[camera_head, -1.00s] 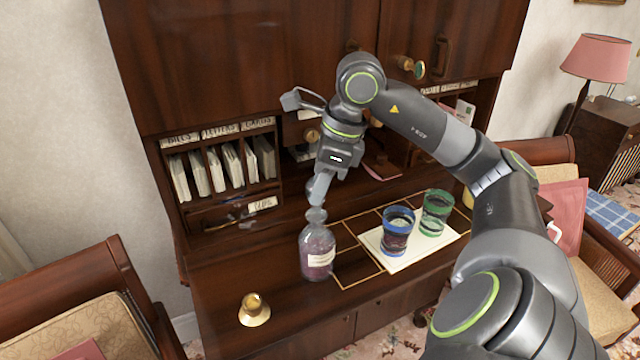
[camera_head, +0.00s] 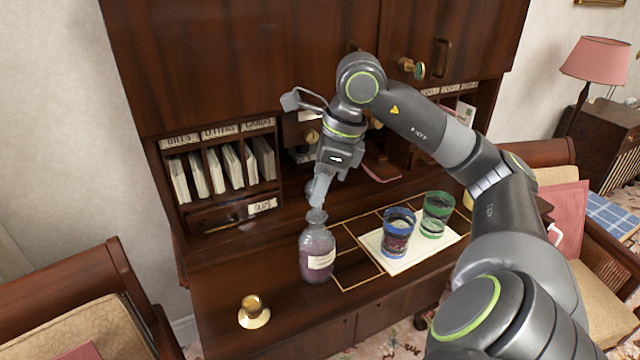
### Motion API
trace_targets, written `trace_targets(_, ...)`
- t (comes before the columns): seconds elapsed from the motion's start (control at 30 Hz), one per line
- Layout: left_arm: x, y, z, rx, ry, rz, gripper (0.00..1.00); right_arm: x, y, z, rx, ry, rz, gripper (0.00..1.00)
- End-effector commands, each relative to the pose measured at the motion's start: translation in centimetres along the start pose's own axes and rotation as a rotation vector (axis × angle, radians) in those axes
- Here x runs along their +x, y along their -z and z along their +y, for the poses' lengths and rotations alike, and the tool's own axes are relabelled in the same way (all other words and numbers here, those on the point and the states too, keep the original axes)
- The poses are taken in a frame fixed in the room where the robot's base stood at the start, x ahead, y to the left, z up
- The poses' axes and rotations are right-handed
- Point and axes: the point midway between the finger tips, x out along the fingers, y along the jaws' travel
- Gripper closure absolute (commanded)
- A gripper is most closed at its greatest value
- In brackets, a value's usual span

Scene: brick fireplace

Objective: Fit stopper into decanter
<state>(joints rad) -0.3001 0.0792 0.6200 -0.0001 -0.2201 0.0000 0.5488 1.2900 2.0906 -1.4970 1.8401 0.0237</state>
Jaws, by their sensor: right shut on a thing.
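The decanter (camera_head: 317,255) is a clear bottle with dark reddish contents and a pale label, upright on the desk top. My right gripper (camera_head: 318,200) points down directly over the decanter's mouth. It is shut on the stopper (camera_head: 316,215), a small greyish piece at the neck that the fingers partly cover. I cannot tell whether the stopper is inside the neck or just resting on it. My left gripper is out of view.
A blue-rimmed glass (camera_head: 397,235) and a green glass (camera_head: 436,213) stand on a white sheet (camera_head: 412,257) right of the decanter. A brass candlestick-like piece (camera_head: 254,312) is at front left. Pigeonholes with envelopes (camera_head: 228,170) stand behind. My right arm spans the right side.

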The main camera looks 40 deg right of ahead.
Motion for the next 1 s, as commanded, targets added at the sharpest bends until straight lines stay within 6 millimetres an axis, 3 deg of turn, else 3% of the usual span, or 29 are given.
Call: trace_targets(1.0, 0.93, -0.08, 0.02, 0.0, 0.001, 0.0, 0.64, 0.47, 0.14, -0.02, 0.005, 0.003, 0.0, 0.87)
